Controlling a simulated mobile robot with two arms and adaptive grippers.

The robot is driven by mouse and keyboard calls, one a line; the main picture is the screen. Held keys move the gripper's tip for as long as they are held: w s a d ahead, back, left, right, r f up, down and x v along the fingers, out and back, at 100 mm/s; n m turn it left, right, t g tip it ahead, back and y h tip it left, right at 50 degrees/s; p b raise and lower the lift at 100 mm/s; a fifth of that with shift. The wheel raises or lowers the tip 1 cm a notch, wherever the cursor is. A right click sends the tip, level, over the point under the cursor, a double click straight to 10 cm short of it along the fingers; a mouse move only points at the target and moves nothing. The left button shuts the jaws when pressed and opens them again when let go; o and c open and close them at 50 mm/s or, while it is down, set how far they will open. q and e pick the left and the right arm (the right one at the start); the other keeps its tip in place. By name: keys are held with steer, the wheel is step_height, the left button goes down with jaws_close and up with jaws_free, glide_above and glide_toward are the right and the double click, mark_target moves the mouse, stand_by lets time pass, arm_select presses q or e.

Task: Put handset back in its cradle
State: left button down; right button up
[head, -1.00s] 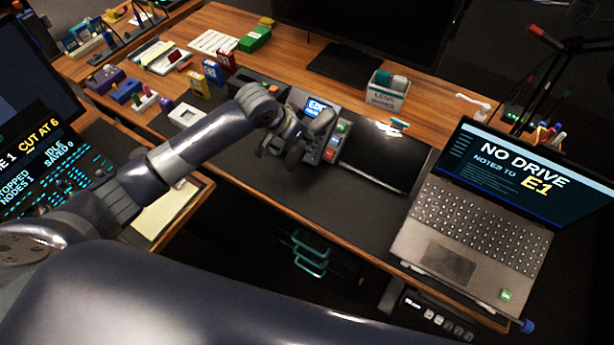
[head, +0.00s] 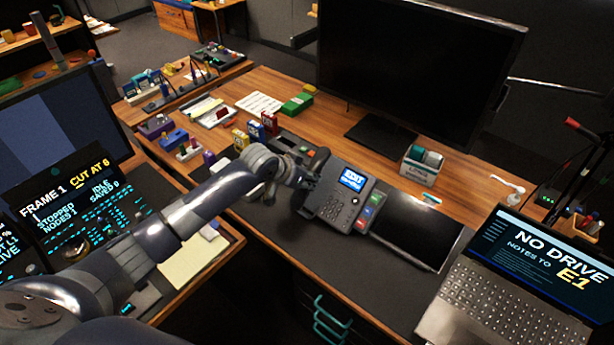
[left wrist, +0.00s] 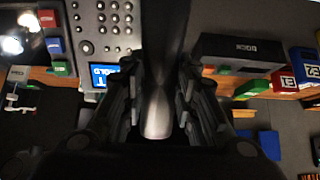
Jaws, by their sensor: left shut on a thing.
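The desk phone (head: 345,200) lies on the dark desk mat, with a lit screen, a keypad and colored buttons on its right side. My left gripper (head: 304,180) is at the phone's left edge in the head view. In the left wrist view its fingers (left wrist: 160,105) are shut on the dark handset (left wrist: 163,45), a long bar with a paler end between them. The handset runs beside the phone's keypad (left wrist: 105,28). The cradle is hidden by the handset and gripper, so I cannot tell whether they touch. My right gripper is not in view.
A dark box marked DOCK (left wrist: 245,48) is close to the gripper in the left wrist view. Small colored boxes (head: 255,130) stand left of the phone. A black pad (head: 415,230) and a laptop (head: 510,300) lie to the right. A monitor (head: 420,70) stands behind.

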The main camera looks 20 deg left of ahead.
mark_target(322, 183)
arm_select(q)
steer(key=shift+w+f+b, duration=0.15)
steer(key=shift+f+b, duration=0.15)
steer(key=shift+b, duration=0.15)
steer(key=shift+w+d+f+b, duration=0.25)
steer(key=shift+w+f+b, duration=0.15)
steer(key=shift+f+b, duration=0.1)
steer(key=b+x, duration=0.3)
steer(key=x, duration=0.1)
steer(key=shift+w+d+f+b, duration=0.1)
steer(key=shift+w+f+b, duration=0.2)
steer(key=shift+w, duration=0.1)
steer(key=shift+p, duration=0.35)
steer(key=shift+w+d+f, duration=0.1)
steer(key=shift+w+f, duration=0.1)
steer(key=shift+f, duration=0.05)
stand_by(0.9)
